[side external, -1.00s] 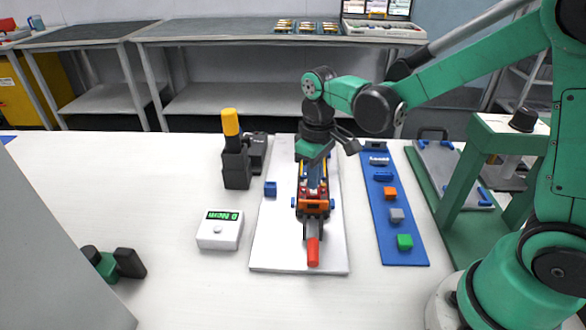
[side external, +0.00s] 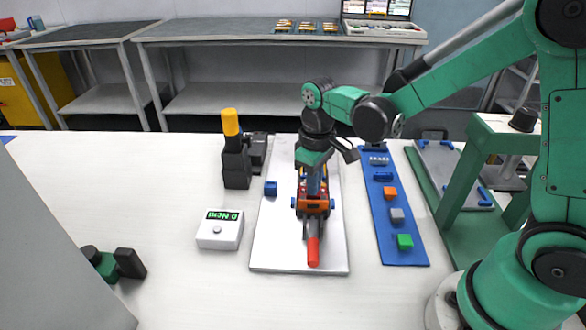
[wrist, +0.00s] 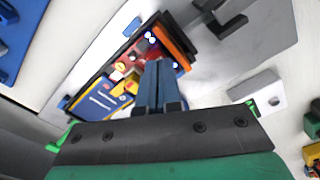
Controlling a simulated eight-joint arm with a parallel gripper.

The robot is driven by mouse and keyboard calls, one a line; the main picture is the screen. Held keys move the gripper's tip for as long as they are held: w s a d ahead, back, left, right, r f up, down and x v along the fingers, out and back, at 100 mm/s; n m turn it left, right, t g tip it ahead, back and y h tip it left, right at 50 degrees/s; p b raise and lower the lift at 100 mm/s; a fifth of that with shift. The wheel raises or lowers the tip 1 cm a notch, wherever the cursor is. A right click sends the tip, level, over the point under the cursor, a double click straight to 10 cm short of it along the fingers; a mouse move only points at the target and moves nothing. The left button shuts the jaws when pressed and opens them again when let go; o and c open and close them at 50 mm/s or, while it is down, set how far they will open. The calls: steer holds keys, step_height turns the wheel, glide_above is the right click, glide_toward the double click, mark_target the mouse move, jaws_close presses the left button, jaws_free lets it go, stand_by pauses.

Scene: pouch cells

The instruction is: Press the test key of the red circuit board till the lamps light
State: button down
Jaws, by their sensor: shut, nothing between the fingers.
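The red circuit board (wrist: 136,53) sits in a dark holder with an orange bar along one edge, clearest in the wrist view. Two small bright white-blue lamp spots (wrist: 150,38) show on it. My gripper (wrist: 159,66) is shut with nothing between its blue fingers, its tips over the board's edge beside the orange bar. In the side view my gripper (side external: 314,192) points down at the holder and hides most of the board. The test key cannot be made out, and I cannot tell whether the tips touch it.
The holder's orange clamp (side external: 314,207) with a red handle (side external: 313,250) stands on a white plate (side external: 275,240). A meter box (side external: 219,232) is left of it. A blue strip (side external: 388,220) with coloured blocks lies right. A black stand with a yellow top (side external: 231,124) is behind left.

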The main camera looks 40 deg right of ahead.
steer(key=shift+r, duration=3.05)
steer(key=shift+s+r+t, duration=0.4)
steer(key=shift+s+d+r+m+t, duration=0.1)
steer(key=shift+s+r+m+t, duration=0.3)
steer(key=shift+s+t, duration=0.6)
steer(key=shift+s+d+r+m+t, duration=0.1)
steer(key=shift+s+r+m+t, duration=0.15)
steer(key=shift+s+m+t, duration=0.7)
steer(key=shift+s+d+r+m+t, duration=0.15)
steer(key=shift+s+r+t, duration=0.15)
steer(key=shift+s+t, duration=0.7)
steer(key=c, duration=1.5)
jaws_free()
steer(key=shift+w+t, duration=0.25)
